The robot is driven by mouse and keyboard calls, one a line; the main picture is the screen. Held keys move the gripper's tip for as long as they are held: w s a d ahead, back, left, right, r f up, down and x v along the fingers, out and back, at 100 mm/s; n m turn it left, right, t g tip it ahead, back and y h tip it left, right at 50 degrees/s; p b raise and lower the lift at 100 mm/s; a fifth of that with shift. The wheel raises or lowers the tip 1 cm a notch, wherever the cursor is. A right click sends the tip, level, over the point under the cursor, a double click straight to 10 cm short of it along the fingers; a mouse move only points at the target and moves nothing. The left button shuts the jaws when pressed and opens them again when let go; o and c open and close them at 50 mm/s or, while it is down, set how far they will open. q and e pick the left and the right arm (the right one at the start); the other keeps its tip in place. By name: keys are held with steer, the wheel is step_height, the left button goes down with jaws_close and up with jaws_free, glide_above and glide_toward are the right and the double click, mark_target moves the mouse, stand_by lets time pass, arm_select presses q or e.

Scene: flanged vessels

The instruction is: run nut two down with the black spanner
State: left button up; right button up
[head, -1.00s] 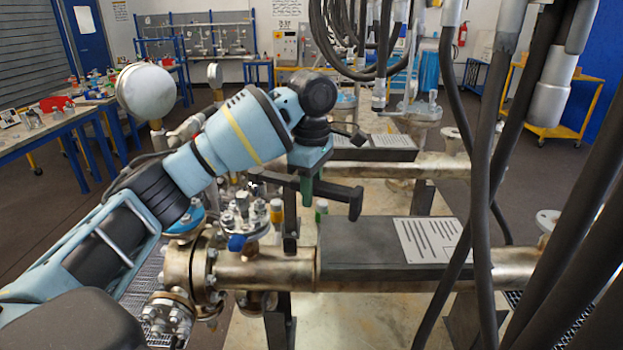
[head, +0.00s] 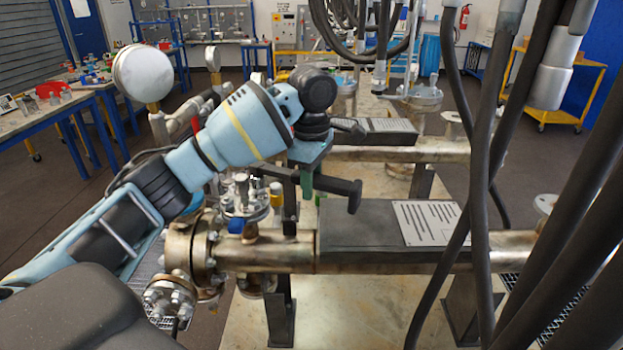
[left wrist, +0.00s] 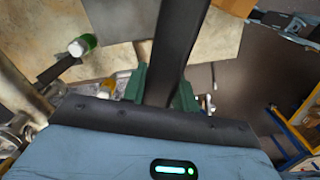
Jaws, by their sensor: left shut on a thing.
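My left gripper (head: 306,182) has green fingers and is shut on the black spanner (head: 338,187). The spanner lies roughly level above the pipe, beside the bolted flange (head: 243,207) with its upright studs and nuts. Its left end is close to the flange, partly behind the arm, and I cannot tell whether it touches a nut. The left wrist view shows the black bar of the spanner (left wrist: 176,42) between the green fingers (left wrist: 160,88). I cannot tell which nut is number two. My right gripper is out of view.
A dark block with a label plate (head: 428,222) sits on the pipe at right. Thick black hoses (head: 480,190) hang at the right front. A round gauge (head: 142,73) stands behind my left arm. A green bottle with a white cap (left wrist: 82,45) shows in the left wrist view.

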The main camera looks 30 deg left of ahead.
arm_select(q)
steer(key=shift+f, duration=0.75)
steer(key=shift+s, duration=0.1)
